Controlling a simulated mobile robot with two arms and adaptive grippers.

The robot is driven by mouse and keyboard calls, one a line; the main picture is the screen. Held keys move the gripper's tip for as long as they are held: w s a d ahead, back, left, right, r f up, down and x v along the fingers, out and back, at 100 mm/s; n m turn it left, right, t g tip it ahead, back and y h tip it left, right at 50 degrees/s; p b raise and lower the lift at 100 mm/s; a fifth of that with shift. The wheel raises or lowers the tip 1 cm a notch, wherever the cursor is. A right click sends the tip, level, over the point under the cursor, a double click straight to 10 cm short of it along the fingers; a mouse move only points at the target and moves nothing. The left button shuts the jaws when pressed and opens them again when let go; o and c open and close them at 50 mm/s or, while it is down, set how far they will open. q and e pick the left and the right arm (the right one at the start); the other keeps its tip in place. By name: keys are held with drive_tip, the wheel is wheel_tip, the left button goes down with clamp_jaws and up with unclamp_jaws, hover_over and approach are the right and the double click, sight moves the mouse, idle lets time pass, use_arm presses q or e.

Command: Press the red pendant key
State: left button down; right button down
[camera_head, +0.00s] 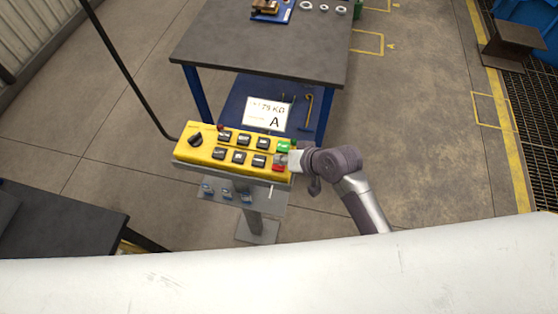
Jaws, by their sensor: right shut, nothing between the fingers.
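The yellow pendant (205,155) sits on a stand left of the picture's middle. It has a black knob at its left end and several black keys in two rows. A green key (283,145) is at the right end of the back row. The red key (279,162) is at the right end of the front row, partly hidden by my right gripper (288,161). My right gripper is shut and empty, with its tip at the red key from the right. I cannot tell whether it touches the key or whether the key is pushed in. My left gripper is not in view.
A black cable (125,65) runs to the pendant's left end. A dark table (60,240) is at lower left.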

drive_tip(key=shift+r, duration=0.4)
drive_tip(key=shift+r, duration=2.5)
